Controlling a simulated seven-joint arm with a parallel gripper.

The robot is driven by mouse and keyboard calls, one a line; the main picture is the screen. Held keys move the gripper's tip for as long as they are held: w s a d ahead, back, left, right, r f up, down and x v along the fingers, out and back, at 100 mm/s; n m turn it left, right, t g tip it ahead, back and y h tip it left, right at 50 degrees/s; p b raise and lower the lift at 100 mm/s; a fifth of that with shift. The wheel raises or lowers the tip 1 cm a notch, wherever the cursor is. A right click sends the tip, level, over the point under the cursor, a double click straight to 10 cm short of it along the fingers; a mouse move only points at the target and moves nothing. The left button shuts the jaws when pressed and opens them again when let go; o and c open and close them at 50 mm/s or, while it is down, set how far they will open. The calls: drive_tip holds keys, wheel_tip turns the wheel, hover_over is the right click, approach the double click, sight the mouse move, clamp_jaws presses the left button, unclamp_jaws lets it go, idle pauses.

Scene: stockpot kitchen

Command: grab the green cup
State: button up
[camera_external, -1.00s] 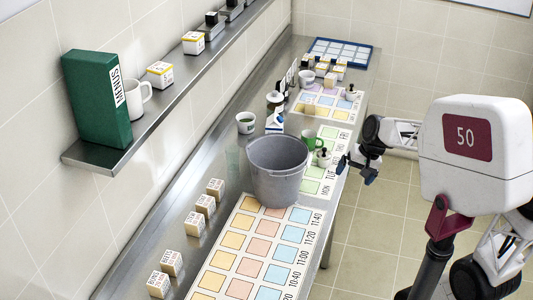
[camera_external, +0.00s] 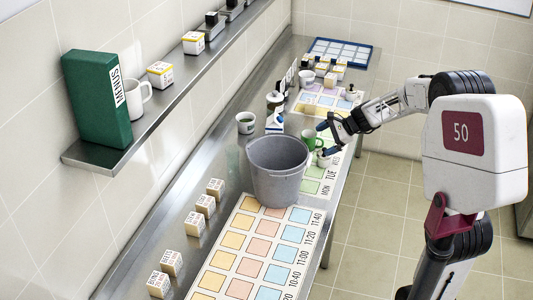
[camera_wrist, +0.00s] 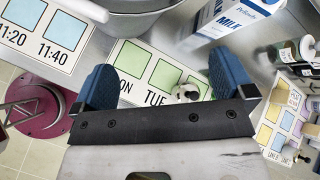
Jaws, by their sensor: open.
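The green cup (camera_external: 308,139) stands on the steel counter, just behind and right of the grey pot (camera_external: 277,172) in the external view. My gripper (camera_external: 325,139) is close by on the cup's right side, with its blue fingers apart. In the wrist view my gripper (camera_wrist: 160,80) is open and nothing shows held between the fingers. I cannot make out the green cup in the wrist view. A small pale shaker with a dark top (camera_wrist: 187,92) shows near the right finger, over the green-squared sheet (camera_wrist: 133,58).
A milk carton (camera_wrist: 236,22) and a dark bottle (camera_wrist: 287,55) stand near the right finger's side. A white cup (camera_external: 245,123) is at the wall side. Small labelled boxes (camera_external: 205,206) line the counter. A shelf (camera_external: 110,152) holds a green menu box.

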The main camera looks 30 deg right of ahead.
drive_tip(key=w+d+f+m+t, duration=0.3)
drive_tip(key=w+d+f+m, duration=0.25)
drive_tip(key=w, duration=0.35)
drive_tip(key=m+t, duration=0.2)
drive_tip(key=m, duration=0.3)
approach(313, 134)
drive_tip(key=s+a+r, duration=0.1)
drive_tip(key=a, duration=0.2)
drive_tip(key=shift+w+n, duration=0.1)
drive_tip(key=shift+n, duration=0.15)
drive_tip(key=shift+x, duration=1.2)
drive_tip(key=shift+a, duration=0.15)
drive_tip(key=shift+x, duration=2.5)
drive_tip(key=shift+w+r, duration=0.1)
drive_tip(key=shift+r, duration=0.05)
drive_tip(key=shift+c, duration=0.2)
